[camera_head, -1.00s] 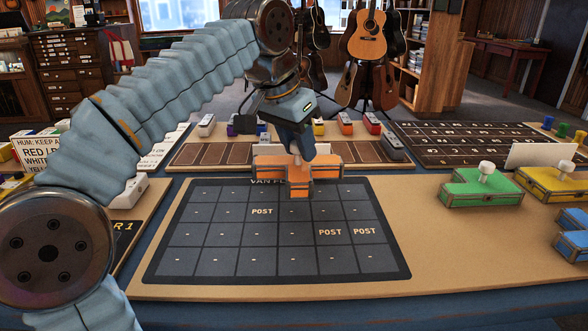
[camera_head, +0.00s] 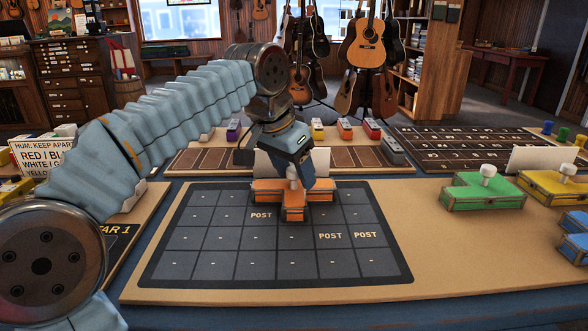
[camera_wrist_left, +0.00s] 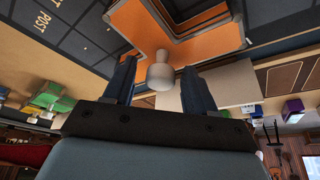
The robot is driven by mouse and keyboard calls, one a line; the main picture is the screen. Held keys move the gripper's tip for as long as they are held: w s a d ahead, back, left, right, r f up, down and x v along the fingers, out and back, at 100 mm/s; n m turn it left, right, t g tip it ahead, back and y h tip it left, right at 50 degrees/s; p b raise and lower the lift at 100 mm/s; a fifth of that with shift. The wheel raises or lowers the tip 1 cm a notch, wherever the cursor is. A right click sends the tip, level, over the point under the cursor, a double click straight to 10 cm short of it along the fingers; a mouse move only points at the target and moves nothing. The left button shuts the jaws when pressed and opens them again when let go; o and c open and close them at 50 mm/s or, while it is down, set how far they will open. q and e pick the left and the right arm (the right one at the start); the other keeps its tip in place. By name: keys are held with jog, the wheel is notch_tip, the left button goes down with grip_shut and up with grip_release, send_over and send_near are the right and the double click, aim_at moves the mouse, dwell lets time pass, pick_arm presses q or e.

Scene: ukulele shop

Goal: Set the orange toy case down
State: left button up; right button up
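The orange toy case (camera_head: 294,209) is T-shaped with metal edges and a white knob on top. It appears to rest level on the dark gridded mat (camera_head: 168,272), over cells at the back middle, just behind the cells marked POST. My left gripper (camera_head: 300,182) is above it, pointing down. In the left wrist view the white knob (camera_wrist_left: 160,73) is between the two fingers of my left gripper (camera_wrist_left: 158,76), with a narrow gap on each side, so they look open around it. The case's orange top (camera_wrist_left: 205,35) also shows there. My right gripper is not in view.
A green case (camera_head: 484,193), a yellow case (camera_head: 555,188) and blue cases stand at the right. A white card (camera_head: 330,160) stands behind the mat. Several small coloured items line the back board (camera_head: 200,160).

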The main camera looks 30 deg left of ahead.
pick_arm(q)
jog(key=shift+r, duration=0.35)
jog(key=p+v, duration=0.3)
jog(key=v, duration=0.8)
jog(key=shift+s+r, duration=0.2)
jog(key=shift+r, duration=0.1)
